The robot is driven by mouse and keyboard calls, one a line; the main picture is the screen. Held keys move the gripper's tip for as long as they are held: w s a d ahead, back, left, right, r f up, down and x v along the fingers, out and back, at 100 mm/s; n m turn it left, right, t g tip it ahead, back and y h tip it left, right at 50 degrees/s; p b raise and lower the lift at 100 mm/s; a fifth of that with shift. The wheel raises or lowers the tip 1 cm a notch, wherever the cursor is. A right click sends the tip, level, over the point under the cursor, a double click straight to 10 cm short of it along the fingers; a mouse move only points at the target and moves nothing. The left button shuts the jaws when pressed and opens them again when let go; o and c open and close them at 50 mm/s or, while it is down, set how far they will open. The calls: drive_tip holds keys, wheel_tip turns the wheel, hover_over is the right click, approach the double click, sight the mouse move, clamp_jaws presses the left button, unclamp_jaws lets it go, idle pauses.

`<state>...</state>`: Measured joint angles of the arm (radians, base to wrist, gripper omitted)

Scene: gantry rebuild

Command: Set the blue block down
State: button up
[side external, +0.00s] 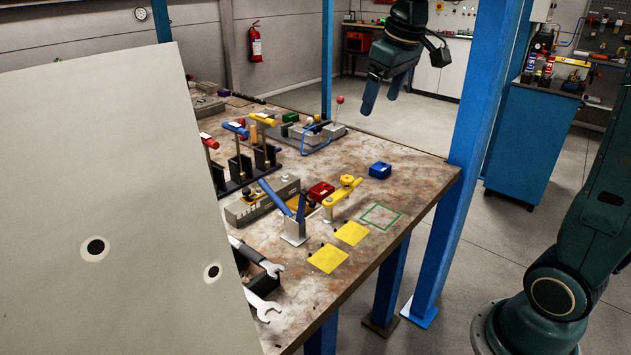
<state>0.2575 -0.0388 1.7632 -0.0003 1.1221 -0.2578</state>
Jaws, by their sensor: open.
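The blue block (380,170) sits on the worktable (420,185), near its right edge. Nothing holds it. My gripper (382,98) is high above the table, up and clear of the block, with its two fingers pointing down. It is open and nothing shows between its fingers. A green square outline (381,216) is marked on the table in front of the block and is empty.
Two yellow patches (328,259) lie near the front edge. A blue post (470,150) rises at the table's right corner. A large pale panel (110,200) hides the left.

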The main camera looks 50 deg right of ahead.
drive_tip(key=s+a+f+t, duration=0.1)
drive_tip(key=s+a+f, duration=0.2)
drive_tip(key=s, duration=0.6)
drive_tip(key=s+a+f+t, duration=0.1)
drive_tip(key=s+a+f, duration=0.2)
drive_tip(key=s+a, duration=0.3)
drive_tip(key=s, duration=0.4)
drive_tip(key=shift+a+f+y, duration=0.35)
drive_tip(key=shift+f+y, duration=0.05)
drive_tip(key=shift+o, duration=0.4)
drive_tip(key=shift+s+f, duration=0.25)
drive_tip(key=shift+s, duration=0.05)
drive_tip(key=shift+w, duration=0.15)
